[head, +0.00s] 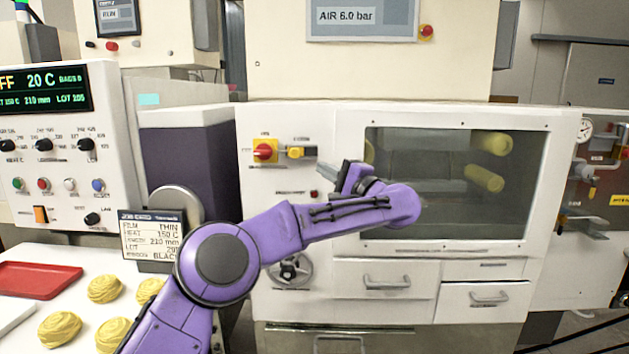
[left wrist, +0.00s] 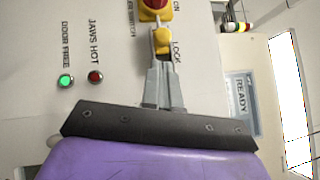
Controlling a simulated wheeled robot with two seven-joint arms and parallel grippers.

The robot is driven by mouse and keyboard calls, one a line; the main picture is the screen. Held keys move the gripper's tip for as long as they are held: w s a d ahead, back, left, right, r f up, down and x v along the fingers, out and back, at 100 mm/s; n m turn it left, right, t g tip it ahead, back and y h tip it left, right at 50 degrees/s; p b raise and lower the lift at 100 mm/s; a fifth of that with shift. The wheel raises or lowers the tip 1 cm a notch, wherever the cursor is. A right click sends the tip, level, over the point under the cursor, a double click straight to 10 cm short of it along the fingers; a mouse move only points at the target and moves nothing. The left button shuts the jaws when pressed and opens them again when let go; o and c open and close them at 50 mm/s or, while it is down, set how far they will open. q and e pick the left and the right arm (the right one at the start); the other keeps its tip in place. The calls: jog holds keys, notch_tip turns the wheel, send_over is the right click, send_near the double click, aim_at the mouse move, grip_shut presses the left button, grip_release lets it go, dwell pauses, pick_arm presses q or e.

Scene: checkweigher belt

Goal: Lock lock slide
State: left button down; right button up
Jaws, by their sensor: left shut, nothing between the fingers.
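The lock slide is a small yellow tab (head: 296,153) on the white machine front, just right of the round red and yellow switch. In the left wrist view the yellow tab (left wrist: 162,40) sits by the word LOCK, with a dark slot just below it. My left gripper (head: 322,171) is shut and empty, a little below and right of the tab in the head view. In the left wrist view its closed fingertips (left wrist: 161,62) reach up to the slot below the tab. I cannot tell whether they touch it. My right gripper is not in view.
The red and yellow switch (head: 265,150) is close left of the lock slide. A lit green DOOR FREE lamp (left wrist: 65,81) and a red JAWS HOT lamp (left wrist: 95,76) are nearby. The window (head: 445,205), drawers and handwheel (head: 290,269) surround my arm.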

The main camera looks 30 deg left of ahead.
pick_arm(q)
jog(key=b+v, duration=0.1)
jog(key=v, duration=0.2)
jog(key=shift+s+d, duration=0.1)
jog(key=shift+d, duration=0.1)
